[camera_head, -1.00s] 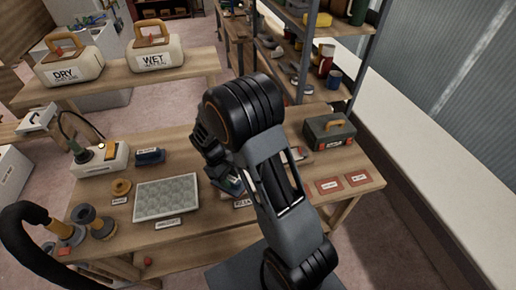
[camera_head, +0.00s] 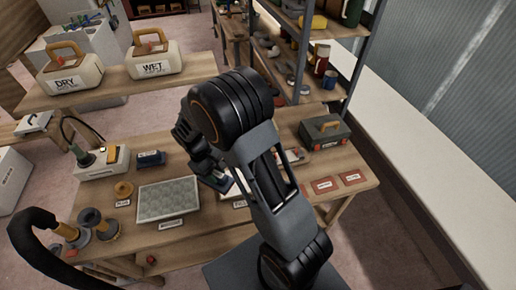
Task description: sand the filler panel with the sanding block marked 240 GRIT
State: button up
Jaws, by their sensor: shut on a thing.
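My gripper (camera_head: 208,168) is low over the workbench, just right of a grey mottled panel (camera_head: 168,198). It is shut on a dark blue block (camera_head: 217,184), which is partly hidden by the gripper; I cannot read any grit mark on it. A pale surface (camera_head: 233,188) shows beside and under the block, mostly hidden by my arm. I cannot tell whether the block touches it. The labels in front of the panels are too small to read, so I cannot tell which is the filler panel. A similar blue block (camera_head: 151,158) lies on the bench further left.
A dark toolbox (camera_head: 325,132) stands at the bench's back right, with red cards (camera_head: 352,178) in front. A corded tool (camera_head: 102,161), a tan roll (camera_head: 123,189) and round-based tools (camera_head: 91,220) stand at left. Containers marked DRY (camera_head: 70,72) and WET (camera_head: 154,60) stand behind.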

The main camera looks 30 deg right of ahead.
jog(key=shift+r+p, duration=0.6)
jog(key=shift+r, duration=0.5)
